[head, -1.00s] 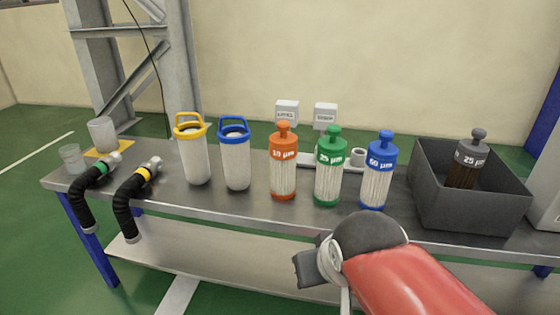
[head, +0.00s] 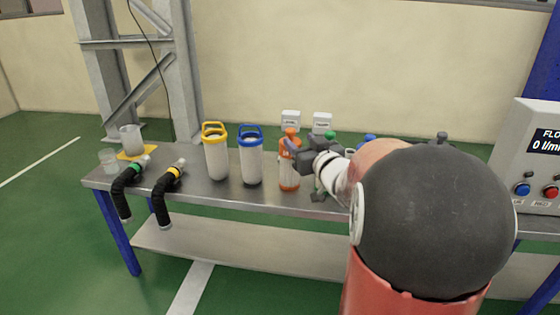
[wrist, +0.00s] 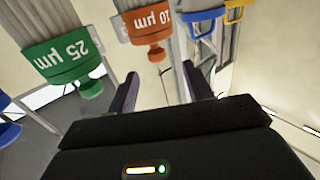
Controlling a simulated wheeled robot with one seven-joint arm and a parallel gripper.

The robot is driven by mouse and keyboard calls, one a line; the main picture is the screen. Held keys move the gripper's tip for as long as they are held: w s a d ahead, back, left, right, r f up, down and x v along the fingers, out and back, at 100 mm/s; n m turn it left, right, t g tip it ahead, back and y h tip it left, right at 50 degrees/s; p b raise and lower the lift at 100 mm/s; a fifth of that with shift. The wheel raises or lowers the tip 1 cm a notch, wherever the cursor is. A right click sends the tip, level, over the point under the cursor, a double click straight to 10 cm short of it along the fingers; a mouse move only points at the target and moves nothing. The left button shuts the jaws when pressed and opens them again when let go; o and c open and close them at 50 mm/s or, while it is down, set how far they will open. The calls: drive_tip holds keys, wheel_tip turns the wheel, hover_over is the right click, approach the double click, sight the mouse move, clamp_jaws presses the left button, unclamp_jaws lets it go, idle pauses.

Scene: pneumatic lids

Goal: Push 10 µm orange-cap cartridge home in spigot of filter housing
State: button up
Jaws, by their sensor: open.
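The orange-cap 10 µm cartridge (head: 289,181) stands upright on the steel bench in the head view. My gripper (head: 298,152) is at its cap, partly covering it. In the wrist view the orange cap (wrist: 147,23) appears inverted, its knob just ahead of and between the fingertips of my gripper (wrist: 159,70). The fingers are open with gaps on both sides of the knob. I cannot tell whether they reach around it. I cannot identify the filter housing or its spigot in these frames.
The green 25 µm cartridge (wrist: 57,57) stands close beside the orange one. The blue-handled (head: 251,165) and yellow-handled white cylinders (head: 217,160) stand to its left. Black hoses (head: 158,205) hang over the bench's front edge. A flow display box (head: 540,165) is at far right.

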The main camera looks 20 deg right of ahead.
sight(293, 133)
drive_tip(key=w, duration=0.7)
drive_tip(key=shift+w+d, duration=0.2)
drive_tip(key=shift+w, duration=0.05)
clamp_jaws()
